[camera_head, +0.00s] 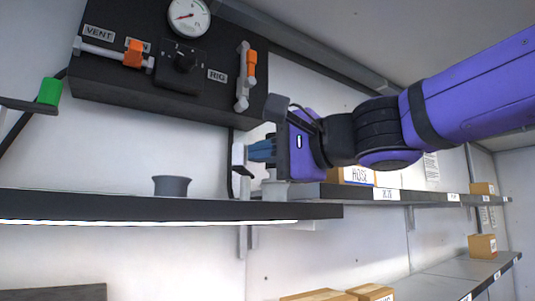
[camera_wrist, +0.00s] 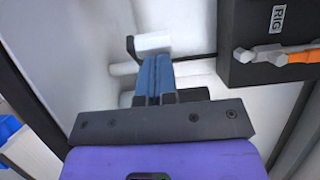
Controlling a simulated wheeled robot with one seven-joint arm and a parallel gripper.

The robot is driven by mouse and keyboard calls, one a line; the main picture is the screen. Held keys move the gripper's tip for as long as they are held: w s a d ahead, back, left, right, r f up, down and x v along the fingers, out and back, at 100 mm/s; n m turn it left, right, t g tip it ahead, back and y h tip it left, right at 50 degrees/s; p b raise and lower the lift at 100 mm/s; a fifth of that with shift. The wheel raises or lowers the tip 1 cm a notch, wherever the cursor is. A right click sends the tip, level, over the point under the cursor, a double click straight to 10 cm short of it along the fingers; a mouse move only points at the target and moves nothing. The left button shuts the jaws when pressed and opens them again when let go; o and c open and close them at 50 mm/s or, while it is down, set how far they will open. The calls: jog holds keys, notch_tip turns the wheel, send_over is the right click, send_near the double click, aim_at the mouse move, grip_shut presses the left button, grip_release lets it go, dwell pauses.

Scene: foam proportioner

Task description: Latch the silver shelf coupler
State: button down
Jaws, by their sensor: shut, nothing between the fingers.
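The silver shelf coupler (camera_head: 274,190) sits at the shelf edge, below my gripper and partly hidden by it. A pale lever-like block (camera_head: 238,154) on a dark arm stands upright just left of my fingertips and seems to belong to the coupler. In the wrist view this block (camera_wrist: 152,42) lies right at the fingertips, touching or nearly touching them; I cannot tell which. A silver round body (camera_wrist: 124,69) shows behind the fingers there. My gripper (camera_head: 252,151), with blue fingers (camera_wrist: 154,62), is shut and empty, pointing left in the head view.
A grey cup-like fitting (camera_head: 172,187) stands on the shelf (camera_head: 120,207). A green-ended part (camera_head: 49,91) is at left. Boxes (camera_head: 352,175) stand right.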

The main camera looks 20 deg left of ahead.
aim_at(239, 153)
jog(key=shift+s+a+m+t+h, duration=0.3)
jog(key=shift+m+t, duration=0.2)
jog(key=shift+t, duration=0.3)
jog(key=shift+s+a, duration=0.25)
jog(key=shift+a, duration=0.3)
jog(key=shift+s+a, duration=0.25)
jog(key=shift+a, duration=0.3)
jog(key=shift+s+a, duration=0.1)
jog(key=shift+a, duration=0.8)
